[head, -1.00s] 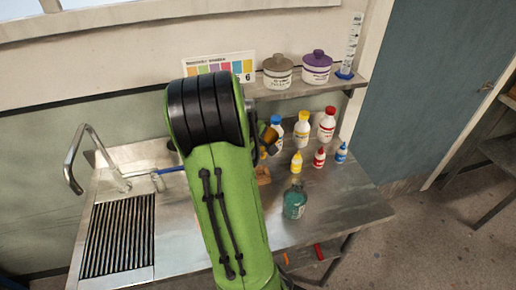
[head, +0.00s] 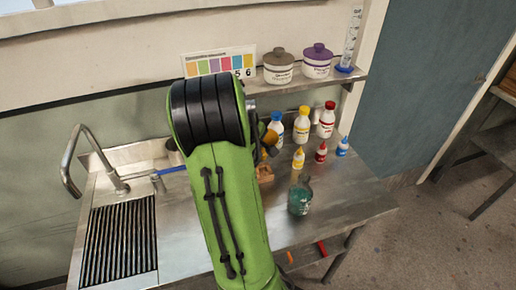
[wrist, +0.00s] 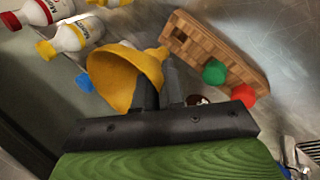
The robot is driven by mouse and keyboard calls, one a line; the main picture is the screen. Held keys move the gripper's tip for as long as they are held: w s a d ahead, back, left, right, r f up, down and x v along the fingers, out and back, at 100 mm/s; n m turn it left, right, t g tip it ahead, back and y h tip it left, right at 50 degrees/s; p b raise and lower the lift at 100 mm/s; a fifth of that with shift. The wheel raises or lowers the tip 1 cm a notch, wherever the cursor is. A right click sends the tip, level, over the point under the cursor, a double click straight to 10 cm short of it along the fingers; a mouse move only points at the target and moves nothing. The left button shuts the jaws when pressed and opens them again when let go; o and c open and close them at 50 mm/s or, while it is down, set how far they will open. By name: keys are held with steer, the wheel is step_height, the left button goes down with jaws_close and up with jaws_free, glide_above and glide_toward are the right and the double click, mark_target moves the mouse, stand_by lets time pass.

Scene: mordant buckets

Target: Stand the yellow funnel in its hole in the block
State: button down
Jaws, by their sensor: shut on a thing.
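The yellow funnel (wrist: 118,78) is in my gripper (wrist: 160,88) in the wrist view. Its wide mouth faces down and left, and its narrow end points toward the block. The fingers hide part of it. In the head view the funnel (head: 270,138) shows just right of my arm, which hides my gripper. The wooden block (wrist: 206,42) lies beyond the fingers, with open holes at its left end and a green piece (wrist: 214,72) and a red piece (wrist: 244,95) at its right. The funnel appears apart from the block, which is mostly hidden in the head view (head: 265,174).
Several white bottles with coloured caps (head: 302,128) stand on the steel counter behind and right of the block. A teal bottle (head: 300,199) stands near the front. A shelf above holds two lidded jars (head: 317,62). A sink (head: 125,185) is at left.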

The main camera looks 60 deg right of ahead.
steer(key=shift+f+b, duration=2.9)
steer(key=shift+f, duration=0.8)
steer(key=c, duration=1.2)
jaws_free()
steer(key=shift+o, duration=0.2)
steer(key=p+v, duration=0.3)
steer(key=v, duration=1.2)
steer(key=shift+a+r+p, duration=0.2)
steer(key=shift+r+p, duration=0.2)
